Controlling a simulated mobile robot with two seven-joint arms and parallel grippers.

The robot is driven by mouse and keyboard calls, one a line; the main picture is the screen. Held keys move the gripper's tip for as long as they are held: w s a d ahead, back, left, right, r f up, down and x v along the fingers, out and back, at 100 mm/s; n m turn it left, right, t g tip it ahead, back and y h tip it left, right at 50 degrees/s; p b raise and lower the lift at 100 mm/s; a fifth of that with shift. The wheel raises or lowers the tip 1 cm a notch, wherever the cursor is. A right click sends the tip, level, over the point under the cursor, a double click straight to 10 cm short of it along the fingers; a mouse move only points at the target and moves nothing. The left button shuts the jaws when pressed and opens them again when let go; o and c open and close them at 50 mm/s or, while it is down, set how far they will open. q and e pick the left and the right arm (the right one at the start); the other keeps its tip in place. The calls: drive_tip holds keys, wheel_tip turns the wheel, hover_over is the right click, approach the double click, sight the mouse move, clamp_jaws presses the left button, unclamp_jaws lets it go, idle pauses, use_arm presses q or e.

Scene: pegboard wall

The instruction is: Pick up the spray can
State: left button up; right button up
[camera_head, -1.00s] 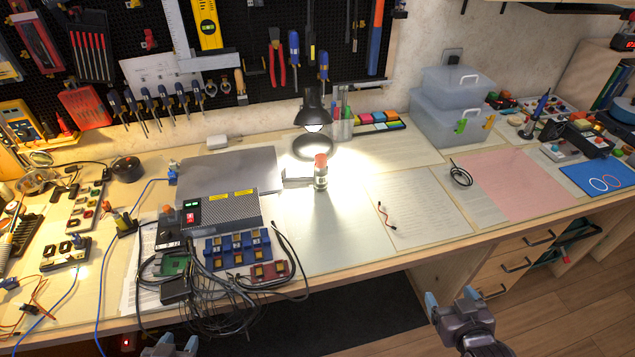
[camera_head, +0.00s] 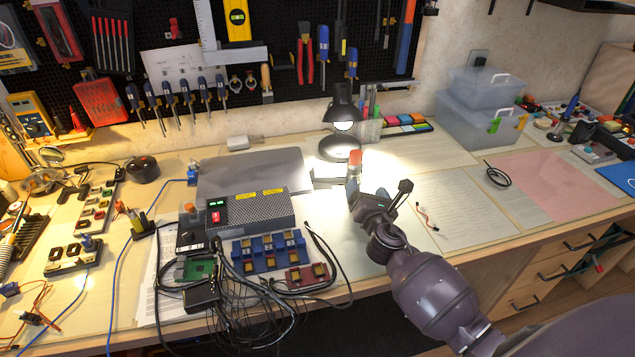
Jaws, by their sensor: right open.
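The spray can (camera_head: 354,164) is a small can with an orange-red cap, upright on the desk just right of the desk lamp's base. Its lower part is hidden behind my right gripper (camera_head: 376,193). My right gripper is open, over the desk in front of the can and slightly to its right. Whether its fingers touch the can cannot be told. My left gripper is out of view.
The desk lamp (camera_head: 342,112) stands close behind the can. A control box (camera_head: 247,210) with cables and blue modules lies to the left. Papers (camera_head: 452,210) and clear storage boxes (camera_head: 480,118) are to the right.

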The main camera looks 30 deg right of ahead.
sight(356, 172)
drive_tip(key=shift+w+a+n, duration=0.15)
drive_tip(key=shift+a+n, duration=0.05)
drive_tip(key=shift+n, duration=0.9)
drive_tip(key=shift+r+n, duration=0.1)
drive_tip(key=shift+n, duration=0.5)
drive_tip(key=shift+d+n, duration=0.25)
drive_tip(key=shift+n, duration=0.35)
drive_tip(key=b+x, duration=0.1)
drive_tip(key=x, duration=0.3)
drive_tip(key=shift+w+d, duration=0.15)
drive_tip(key=shift+w, duration=0.25)
drive_tip(key=shift+w+d, duration=0.1)
drive_tip(key=shift+w, duration=0.25)
drive_tip(key=x, duration=0.2)
drive_tip(key=b+x, duration=0.1)
drive_tip(key=shift+w, duration=0.5)
drive_tip(key=shift+w+d, duration=0.1)
drive_tip(key=shift+w, duration=0.5)
